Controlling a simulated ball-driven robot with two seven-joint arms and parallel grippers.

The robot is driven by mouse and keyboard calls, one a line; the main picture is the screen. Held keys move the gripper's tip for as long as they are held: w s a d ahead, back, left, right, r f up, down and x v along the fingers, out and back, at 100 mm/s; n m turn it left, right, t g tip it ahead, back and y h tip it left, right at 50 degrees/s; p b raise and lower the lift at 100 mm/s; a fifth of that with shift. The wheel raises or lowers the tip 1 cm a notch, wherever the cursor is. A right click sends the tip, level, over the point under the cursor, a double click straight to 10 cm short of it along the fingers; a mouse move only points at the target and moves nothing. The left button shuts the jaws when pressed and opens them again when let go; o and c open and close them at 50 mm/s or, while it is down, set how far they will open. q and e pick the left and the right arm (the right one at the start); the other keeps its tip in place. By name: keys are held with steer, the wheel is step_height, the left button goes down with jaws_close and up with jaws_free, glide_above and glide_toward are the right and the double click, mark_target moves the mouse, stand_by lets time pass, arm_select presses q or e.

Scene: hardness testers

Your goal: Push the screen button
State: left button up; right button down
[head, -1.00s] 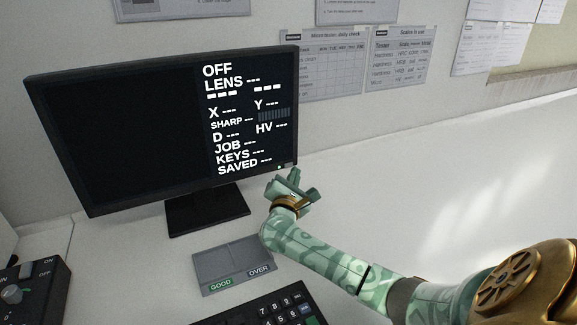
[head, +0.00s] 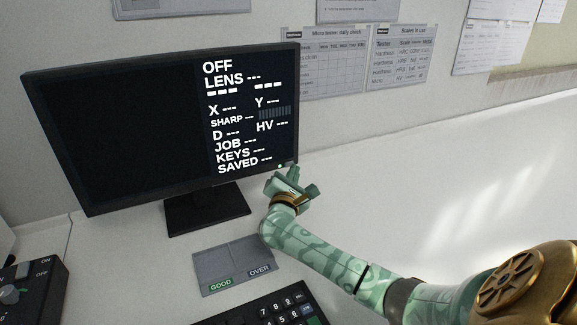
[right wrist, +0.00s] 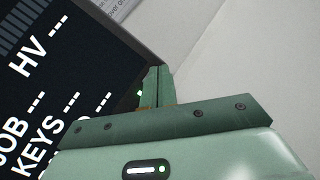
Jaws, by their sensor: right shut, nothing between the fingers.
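The screen (head: 170,125) is a black monitor on a dark stand. Its right part shows white text headed OFF, with dashes for values. A small lit dot (head: 279,166) and a small grey button (head: 289,163) sit on the lower right bezel. My right gripper (head: 292,173) is shut and empty, with its fingertips at that corner, just by the button. I cannot tell whether they touch it. In the right wrist view the shut fingers (right wrist: 158,86) reach the screen's (right wrist: 65,70) edge and hide the button. A bit of green light shows beside them. My left gripper is not in view.
A grey plate marked GOOD and OVER (head: 232,268) lies in front of the stand. A dark keypad (head: 285,308) is nearer, and a control box (head: 30,290) with a knob stands at left. Papers (head: 335,65) hang on the wall. The table right of the screen is clear.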

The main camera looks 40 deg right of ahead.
arm_select(q)
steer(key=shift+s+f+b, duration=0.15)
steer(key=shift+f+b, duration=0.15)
steer(key=shift+b, duration=0.05)
arm_select(e)
steer(key=shift+w+d, duration=0.1)
steer(key=shift+w, duration=0.25)
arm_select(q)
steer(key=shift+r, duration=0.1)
arm_select(e)
steer(key=shift+s+r, duration=0.1)
arm_select(q)
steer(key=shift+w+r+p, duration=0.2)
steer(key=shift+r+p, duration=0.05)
steer(key=shift+p, duration=0.15)
arm_select(e)
steer(key=shift+s+a, duration=0.25)
steer(key=shift+s, duration=0.5)
arm_select(q)
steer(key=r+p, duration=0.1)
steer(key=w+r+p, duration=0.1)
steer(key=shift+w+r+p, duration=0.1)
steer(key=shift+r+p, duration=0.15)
steer(key=shift+p, duration=0.15)
arm_select(e)
steer(key=s, duration=0.2)
steer(key=s+a, duration=0.1)
steer(key=s, duration=0.2)
steer(key=shift+s+a, duration=0.35)
steer(key=shift+a, duration=0.05)
